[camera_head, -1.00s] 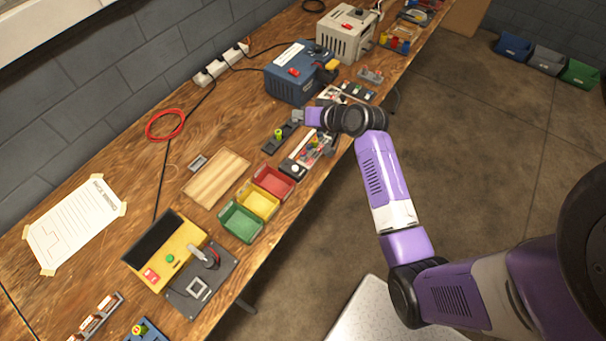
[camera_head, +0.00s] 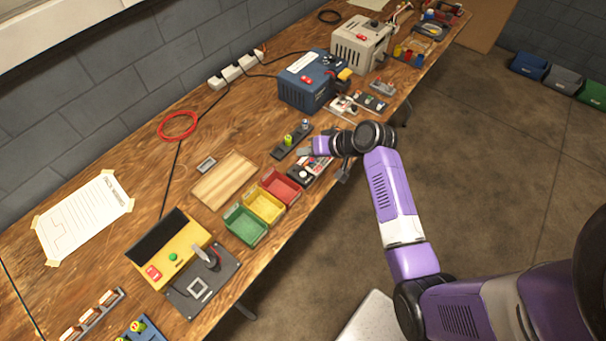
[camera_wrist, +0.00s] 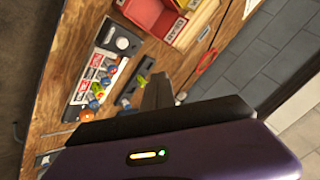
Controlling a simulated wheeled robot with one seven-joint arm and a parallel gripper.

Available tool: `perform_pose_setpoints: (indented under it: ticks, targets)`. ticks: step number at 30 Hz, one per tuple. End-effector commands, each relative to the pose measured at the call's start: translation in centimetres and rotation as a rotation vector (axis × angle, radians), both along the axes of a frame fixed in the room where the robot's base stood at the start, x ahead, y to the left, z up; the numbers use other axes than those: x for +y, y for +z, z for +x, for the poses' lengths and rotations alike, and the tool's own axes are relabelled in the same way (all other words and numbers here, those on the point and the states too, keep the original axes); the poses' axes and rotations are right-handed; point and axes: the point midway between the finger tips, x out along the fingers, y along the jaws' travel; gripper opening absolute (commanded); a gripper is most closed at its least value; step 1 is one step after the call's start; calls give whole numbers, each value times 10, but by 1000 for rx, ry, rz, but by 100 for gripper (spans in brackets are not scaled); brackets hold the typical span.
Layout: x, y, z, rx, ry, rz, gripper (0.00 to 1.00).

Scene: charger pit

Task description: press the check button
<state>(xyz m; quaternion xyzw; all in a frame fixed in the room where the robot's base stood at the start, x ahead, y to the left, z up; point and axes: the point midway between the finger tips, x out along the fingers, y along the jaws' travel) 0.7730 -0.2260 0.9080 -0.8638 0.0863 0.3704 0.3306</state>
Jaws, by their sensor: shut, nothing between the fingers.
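A yellow box (camera_head: 184,262) with a dark screen and a round green button (camera_head: 173,257) stands at the lower left of the bench. A black block with a pale round button (camera_head: 295,173) lies beside the red bin; the wrist view shows a round button (camera_wrist: 122,43) on a dark block. The lettering is too small to tell which is the check button. My gripper (camera_head: 304,152) is shut and empty, above the bench near the black block and well away from the yellow box. The wrist view shows its dark fingers (camera_wrist: 157,92) together.
Red (camera_head: 281,186), yellow (camera_head: 263,205) and green (camera_head: 245,225) bins stand in a row near the bench edge. A wooden board (camera_head: 223,180) lies behind them. A dark strip with a green cell (camera_head: 289,141) and a blue box (camera_head: 306,84) stand close to my gripper.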

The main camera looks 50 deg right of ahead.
Motion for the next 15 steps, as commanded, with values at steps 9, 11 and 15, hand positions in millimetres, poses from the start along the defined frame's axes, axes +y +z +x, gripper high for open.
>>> perform_pose_setpoints:
  ticks: [9, 11, 15]
  targets:
    - [0, -44, -1, 1, -1, 0, 0]
    - [0, -52, 0, 1, -1, 0, 0]
    - [0, -67, 0, 0, -1, 1, 0]
